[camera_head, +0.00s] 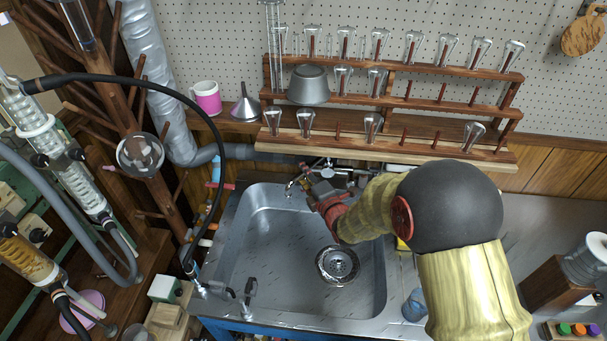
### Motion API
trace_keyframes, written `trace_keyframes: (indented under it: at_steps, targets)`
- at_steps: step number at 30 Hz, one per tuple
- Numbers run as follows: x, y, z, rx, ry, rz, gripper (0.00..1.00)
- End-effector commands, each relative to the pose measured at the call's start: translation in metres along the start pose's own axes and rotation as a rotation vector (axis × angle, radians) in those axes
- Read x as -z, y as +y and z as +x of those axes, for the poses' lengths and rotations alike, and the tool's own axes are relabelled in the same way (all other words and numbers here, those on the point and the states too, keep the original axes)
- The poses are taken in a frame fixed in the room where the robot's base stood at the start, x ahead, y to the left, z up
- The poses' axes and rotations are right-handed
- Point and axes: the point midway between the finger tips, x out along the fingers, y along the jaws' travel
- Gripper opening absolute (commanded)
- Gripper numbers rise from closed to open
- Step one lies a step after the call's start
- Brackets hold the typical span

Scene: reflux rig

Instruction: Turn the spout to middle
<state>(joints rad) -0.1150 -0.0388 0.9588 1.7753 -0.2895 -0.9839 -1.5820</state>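The metal faucet (328,166) stands at the back edge of the steel sink. Its thin curved spout (293,184) points to the left, over the back left part of the basin. My gripper (312,193) is at the faucet, close to the right side of the spout. My arm comes in from the right and its red and yellow wrist hides part of the faucet. The fingers are small and partly hidden, so I cannot tell whether they touch the spout or are open.
The sink basin (285,262) is empty around its drain (338,265). A wooden rack (390,149) with glassware hangs just above the faucet. A black hose (213,130) arches at the left. A pink mug (207,97) and a metal funnel (244,106) stand behind.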

Motion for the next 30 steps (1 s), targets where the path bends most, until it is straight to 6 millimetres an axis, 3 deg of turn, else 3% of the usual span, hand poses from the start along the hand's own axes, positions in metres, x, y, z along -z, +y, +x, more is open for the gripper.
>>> trace_keyframes:
  at_steps: [9,25,30]
  targets:
    - [-0.0001,0.0004,0.0033,0.0,0.0,0.001,0.32]
    - [-0.0001,0.0001,0.0031,0.001,0.0,0.001,0.01]
    - [0.0,-0.0001,0.003,0.001,0.0,0.001,0.0]
